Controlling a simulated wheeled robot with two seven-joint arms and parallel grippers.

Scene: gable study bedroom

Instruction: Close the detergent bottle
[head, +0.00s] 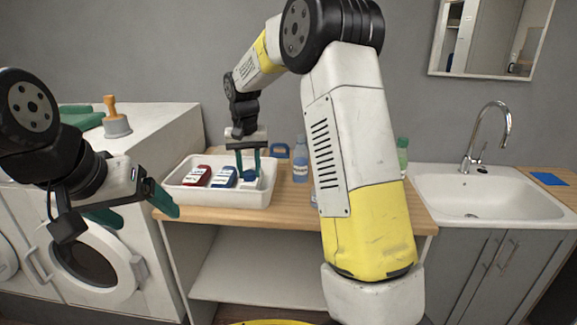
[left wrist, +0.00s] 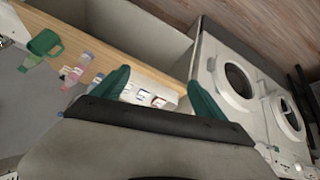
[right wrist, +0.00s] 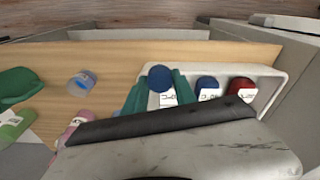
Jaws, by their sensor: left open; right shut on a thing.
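A white tray (head: 205,200) on the wooden counter holds a red item (head: 197,176) and a blue item (head: 224,177), both with white labels. My right gripper (head: 249,172) is at the tray's right end, shut on a blue-capped item (right wrist: 160,78) with a white label. How far the fingers reach down it is hidden. A pale blue bottle (head: 300,165) stands on the counter right of the tray; it also shows in the right wrist view (right wrist: 82,84). I cannot tell which is the detergent bottle. My left gripper (head: 140,208) is open and empty, in front of the washing machine.
A green jug (right wrist: 18,84), a pink bottle (right wrist: 70,130) and a green bottle (head: 403,152) are further along the counter. A white sink (head: 480,205) is at right. A washing machine (head: 145,155) stands at left. My right arm hides part of the counter.

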